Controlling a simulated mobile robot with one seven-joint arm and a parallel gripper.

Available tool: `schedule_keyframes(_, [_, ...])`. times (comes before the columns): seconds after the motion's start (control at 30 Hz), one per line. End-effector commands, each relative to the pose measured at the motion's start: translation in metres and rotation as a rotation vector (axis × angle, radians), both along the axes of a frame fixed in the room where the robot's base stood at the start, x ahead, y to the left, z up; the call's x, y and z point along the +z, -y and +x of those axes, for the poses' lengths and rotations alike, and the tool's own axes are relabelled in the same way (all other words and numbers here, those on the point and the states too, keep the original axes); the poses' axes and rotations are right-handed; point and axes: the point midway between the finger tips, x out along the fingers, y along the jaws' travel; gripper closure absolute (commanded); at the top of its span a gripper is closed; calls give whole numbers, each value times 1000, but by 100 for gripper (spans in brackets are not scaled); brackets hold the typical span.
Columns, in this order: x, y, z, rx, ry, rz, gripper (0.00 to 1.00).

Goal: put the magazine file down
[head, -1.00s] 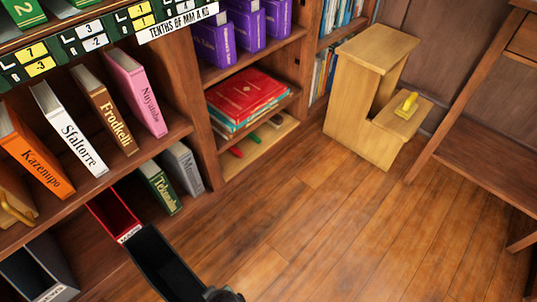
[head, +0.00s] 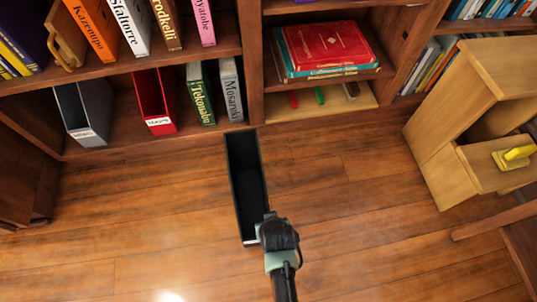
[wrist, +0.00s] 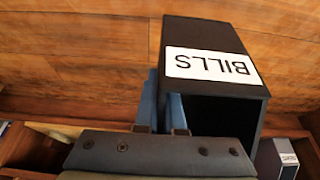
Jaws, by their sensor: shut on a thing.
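The magazine file is a black, narrow, open-topped box. In the head view the file (head: 233,160) is over the wood floor in front of the bookcase, its long side running toward the shelves. It looks empty. In the wrist view its end (wrist: 215,32) carries a white "BILLS" label, which reads upside down. My gripper (head: 266,222) is at the file's near right corner, shut on it. The blue-grey fingers (wrist: 163,108) show at the file's left side in the wrist view. I cannot tell whether the file's base touches the floor.
On the bottom shelf stand a grey file (head: 85,110), a red file (head: 156,100), a green book (head: 200,95) and a grey book (head: 230,90). A wooden step stool (head: 450,125) with a yellow object (head: 514,156) is at right. Floor (head: 150,220) left of the file is clear.

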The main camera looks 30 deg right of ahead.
Motion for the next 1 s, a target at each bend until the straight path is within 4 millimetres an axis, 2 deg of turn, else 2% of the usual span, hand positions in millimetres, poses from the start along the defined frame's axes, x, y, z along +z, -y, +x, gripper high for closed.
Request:
schedule_keyframes(0.27, [-50, 0, 1, 0, 2, -1, 100])
schedule_keyframes(0.47, [-62, 0, 1, 0, 3, -1, 100])
schedule_keyframes(0.7, [-92, 1, 1, 0, 3, -1, 100])
schedule_keyframes(1.0, [-93, 1, 1, 0, 4, -1, 100])
